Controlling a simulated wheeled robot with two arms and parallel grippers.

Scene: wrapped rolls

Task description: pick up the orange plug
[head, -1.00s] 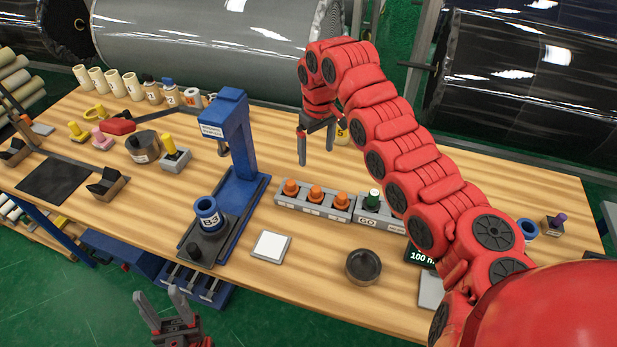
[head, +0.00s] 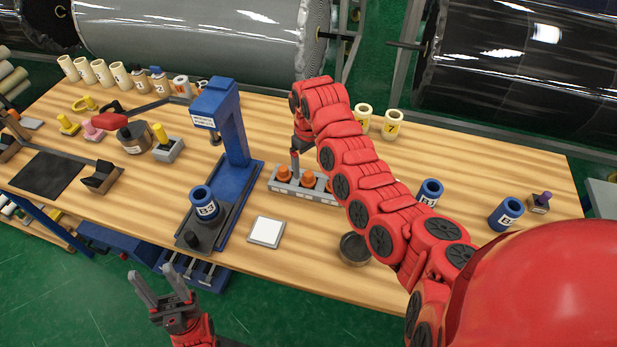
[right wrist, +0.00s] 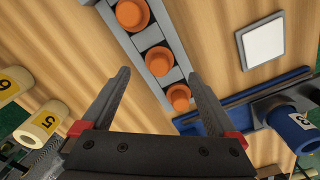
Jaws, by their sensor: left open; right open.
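Several orange plugs stand in a row in a grey holder (head: 292,190). The left-end plug (head: 284,173) and the one beside it (head: 308,179) show in the head view; my right arm hides the right part of the row. My right gripper (head: 297,158) is open at the holder's left end. In the right wrist view its fingers (right wrist: 160,76) frame the end orange plug (right wrist: 179,97), which appears between them, nearer the right finger. Another plug (right wrist: 159,61) and a further one (right wrist: 132,14) lie beyond. My left gripper (head: 160,290) is open and empty, in front of the table.
A blue press (head: 236,150) holding a blue roll (head: 204,203) stands left of the holder. A white pad (head: 266,231) and a dark round cup (head: 355,249) lie in front. Cream rolls (head: 393,124) stand behind my right arm.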

